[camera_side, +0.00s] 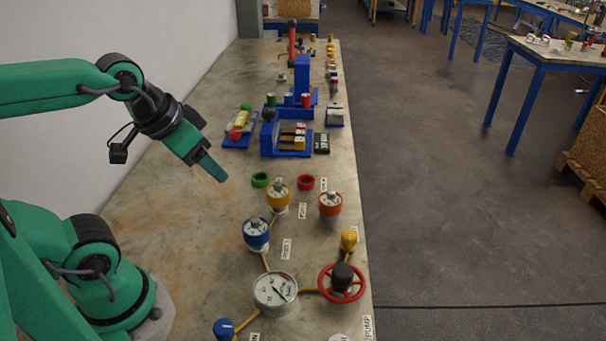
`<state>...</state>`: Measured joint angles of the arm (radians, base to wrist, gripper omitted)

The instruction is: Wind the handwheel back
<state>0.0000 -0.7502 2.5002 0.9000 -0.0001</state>
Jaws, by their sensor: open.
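A red handwheel (341,283) with a dark hub lies at the right front of the bench, beside the round white pressure gauge (275,291). A yellow pipe joins the two. My gripper (217,175) hangs above the bench, up and to the left of the handwheel and well apart from it. It points down and to the right and holds nothing that I can see. The gap between its fingers is hard to make out from this side.
Flanged vessels with blue (256,234), yellow (278,197) and red (330,204) collars stand between my gripper and the handwheel. Green (260,180) and red (306,183) rings lie behind them. Blue fixtures (285,135) stand farther back. The bench's left middle is clear.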

